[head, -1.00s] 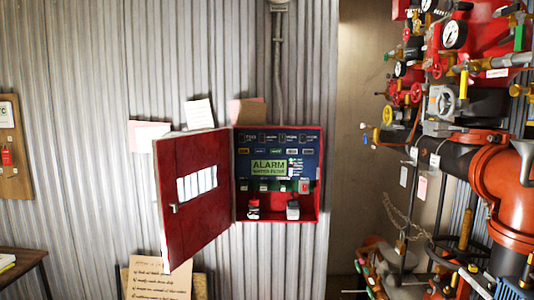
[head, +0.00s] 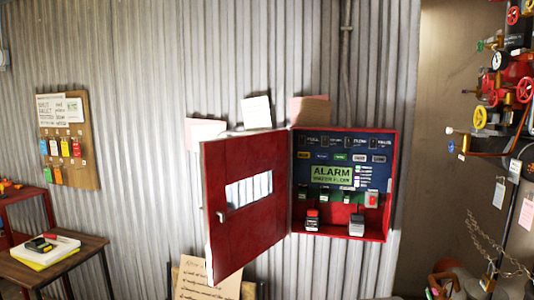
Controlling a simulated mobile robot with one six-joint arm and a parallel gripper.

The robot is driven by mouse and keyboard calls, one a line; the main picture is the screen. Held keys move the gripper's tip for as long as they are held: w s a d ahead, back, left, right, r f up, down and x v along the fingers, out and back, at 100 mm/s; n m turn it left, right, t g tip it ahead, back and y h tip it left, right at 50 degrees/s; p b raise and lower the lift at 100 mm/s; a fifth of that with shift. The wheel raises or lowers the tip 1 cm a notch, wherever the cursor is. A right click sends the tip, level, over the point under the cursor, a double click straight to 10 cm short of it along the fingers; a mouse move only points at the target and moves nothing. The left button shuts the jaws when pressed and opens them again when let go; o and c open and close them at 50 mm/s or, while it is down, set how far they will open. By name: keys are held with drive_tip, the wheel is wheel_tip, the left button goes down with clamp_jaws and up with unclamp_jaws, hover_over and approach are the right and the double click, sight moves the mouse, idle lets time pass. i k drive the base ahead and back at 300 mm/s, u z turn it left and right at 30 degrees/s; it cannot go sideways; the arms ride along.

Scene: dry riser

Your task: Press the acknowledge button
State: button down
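A red alarm cabinet (head: 391,215) is fixed to the corrugated wall, with its red door (head: 240,235) swung open to the left. Inside is a dark blue panel with a green display (head: 332,174) reading "ALARM" over a smaller line, probably "WATER FLOW". Small labelled buttons and indicators sit above and below the display. A red button on a pale housing (head: 371,200) is at the panel's lower right. I cannot read which one is the acknowledge button. A red-and-black item (head: 312,219) and a grey item (head: 356,224) stand on the cabinet's floor. My gripper is not in view.
A wooden board with coloured tags (head: 68,145) hangs at left. A wooden table (head: 60,268) with a book and a dark object stands lower left. A handwritten board (head: 205,280) is below the door. Valves and pipes (head: 505,85) fill the right side.

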sight(299, 155)
drive_tip(key=u, duration=0.05)
drive_tip(key=i, duration=1.1)
drive_tip(key=z, duration=0.6)
